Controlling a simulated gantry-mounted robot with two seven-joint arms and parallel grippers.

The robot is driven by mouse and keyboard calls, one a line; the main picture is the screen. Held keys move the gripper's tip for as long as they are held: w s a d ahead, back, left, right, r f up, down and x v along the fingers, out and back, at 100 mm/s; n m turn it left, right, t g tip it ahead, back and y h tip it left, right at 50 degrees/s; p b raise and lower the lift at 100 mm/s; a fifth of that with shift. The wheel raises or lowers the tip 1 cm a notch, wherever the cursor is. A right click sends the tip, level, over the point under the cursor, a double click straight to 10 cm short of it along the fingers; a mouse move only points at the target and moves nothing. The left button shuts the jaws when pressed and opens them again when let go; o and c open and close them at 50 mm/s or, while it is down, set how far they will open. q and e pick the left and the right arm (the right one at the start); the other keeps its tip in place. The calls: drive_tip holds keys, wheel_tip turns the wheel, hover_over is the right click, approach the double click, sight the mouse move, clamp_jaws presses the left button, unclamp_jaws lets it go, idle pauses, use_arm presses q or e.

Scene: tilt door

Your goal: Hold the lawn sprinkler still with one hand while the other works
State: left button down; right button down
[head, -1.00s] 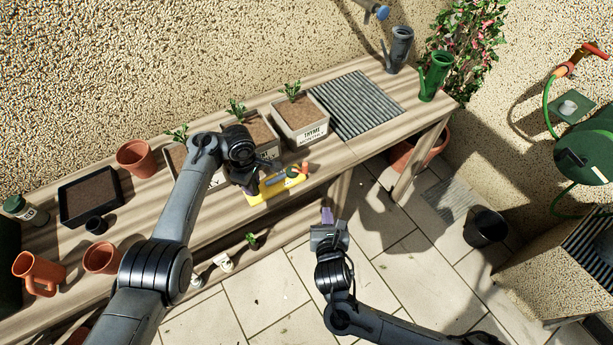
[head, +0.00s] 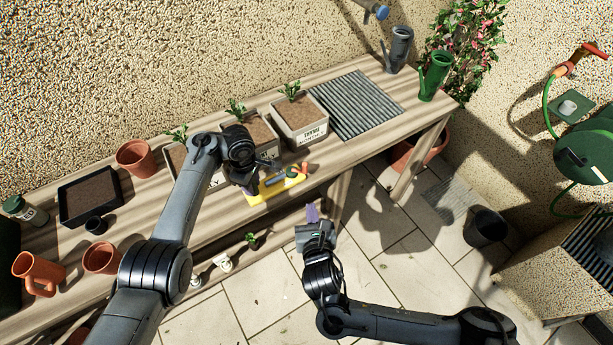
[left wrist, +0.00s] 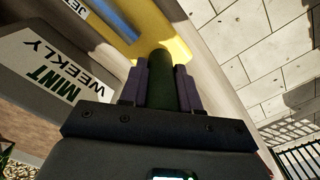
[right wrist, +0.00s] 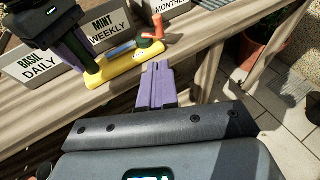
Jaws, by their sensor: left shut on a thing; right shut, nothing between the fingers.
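The lawn sprinkler has a yellow base (head: 272,191), a blue bar and an orange-red part at its right end; it lies at the bench's front edge. It also shows in the right wrist view (right wrist: 124,67). My left gripper (head: 251,188) is shut on a dark green round part of the sprinkler (left wrist: 178,86) at the left end. My right gripper (head: 312,212) is shut and empty, in front of the bench edge and apart from the sprinkler. In the right wrist view its purple fingers (right wrist: 157,78) are together, below the orange-red end (right wrist: 150,44).
Labelled planter boxes (head: 300,122) stand just behind the sprinkler. A ribbed grey mat (head: 357,105) lies to the right, with watering cans (head: 434,77) beyond. Pots and a black tray (head: 90,195) are on the left. Open paved floor (head: 400,270) lies in front of the bench.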

approach(306, 169)
drive_tip(key=x, duration=0.5)
drive_tip(key=shift+s+a+f, duration=0.1)
drive_tip(key=shift+a+f, duration=0.05)
drive_tip(key=shift+f, duration=0.2)
drive_tip(key=shift+w, duration=0.8)
drive_tip(key=w+n+y, duration=0.1)
drive_tip(key=y, duration=0.1)
drive_tip(key=w+d+n+g+y, duration=0.1)
drive_tip(key=n+y, duration=0.1)
drive_tip(key=w+d+n+g+y, duration=0.1)
drive_tip(key=n+y, duration=0.1)
drive_tip(key=shift+w+d, duration=0.1)
drive_tip(key=shift+w, duration=0.15)
drive_tip(key=n+g+y, duration=0.1)
drive_tip(key=w+n+g+y, duration=0.1)
drive_tip(key=n+g+y, duration=0.1)
drive_tip(key=n+y, duration=0.1)
drive_tip(key=shift+w+d, duration=0.15)
drive_tip(key=shift+w, duration=1.25)
drive_tip(key=shift+w+a, duration=0.35)
drive_tip(key=shift+w, duration=0.2)
drive_tip(key=shift+w+a, duration=0.35)
drive_tip(key=shift+w, duration=0.2)
